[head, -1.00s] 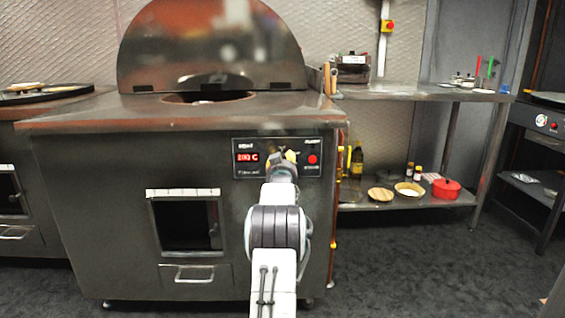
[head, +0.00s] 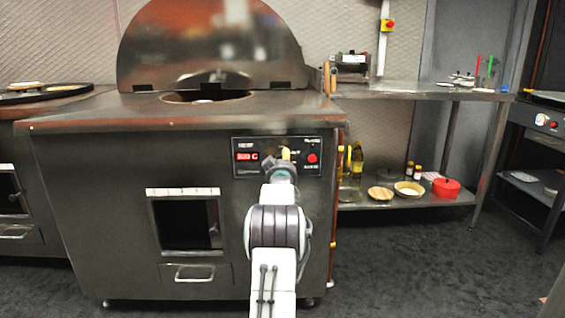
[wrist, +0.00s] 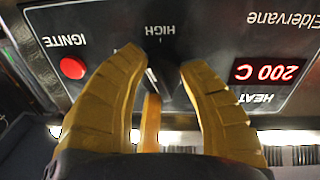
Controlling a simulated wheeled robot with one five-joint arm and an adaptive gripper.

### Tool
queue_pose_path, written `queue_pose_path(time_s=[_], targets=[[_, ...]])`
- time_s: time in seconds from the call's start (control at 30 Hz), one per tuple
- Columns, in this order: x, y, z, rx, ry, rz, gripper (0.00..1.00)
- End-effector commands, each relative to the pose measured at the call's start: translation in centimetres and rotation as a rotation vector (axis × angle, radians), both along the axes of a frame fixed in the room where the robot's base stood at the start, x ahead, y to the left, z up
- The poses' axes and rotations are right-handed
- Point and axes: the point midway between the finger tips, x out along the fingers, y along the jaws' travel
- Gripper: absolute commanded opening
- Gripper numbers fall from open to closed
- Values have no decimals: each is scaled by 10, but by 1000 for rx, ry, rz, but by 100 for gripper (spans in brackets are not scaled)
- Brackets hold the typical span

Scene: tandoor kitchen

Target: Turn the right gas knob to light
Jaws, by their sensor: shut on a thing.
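The control panel (head: 305,146) is on the front of the dark tandoor (head: 110,190). My gripper (head: 284,157) is at the middle of this panel, between the display and the red button, and hides the knob in the head view. In the wrist view the panel (wrist: 215,35) appears upside down.
The red IGNITE button (wrist: 73,67) lies close beside the left finger in the wrist view. The red display (wrist: 267,71) reads 200 C. A steel shelf table (head: 400,92) stands to the right of the tandoor. The floor between is clear.

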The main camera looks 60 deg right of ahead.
Motion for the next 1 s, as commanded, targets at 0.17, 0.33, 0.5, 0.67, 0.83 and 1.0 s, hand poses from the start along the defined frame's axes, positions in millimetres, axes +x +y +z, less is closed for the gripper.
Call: queue_pose_path(time_s=[0.17,0.33,0.5,0.67,0.83,1.0], targets=[[3,2,10,-84,91,0,6],[4,2,10,-130,163,-2,6],[5,3,10,-158,207,-4,6],[5,3,9,-171,227,-4,6],[6,4,10,-174,231,-4,6],[6,4,10,-174,231,-3,6]])
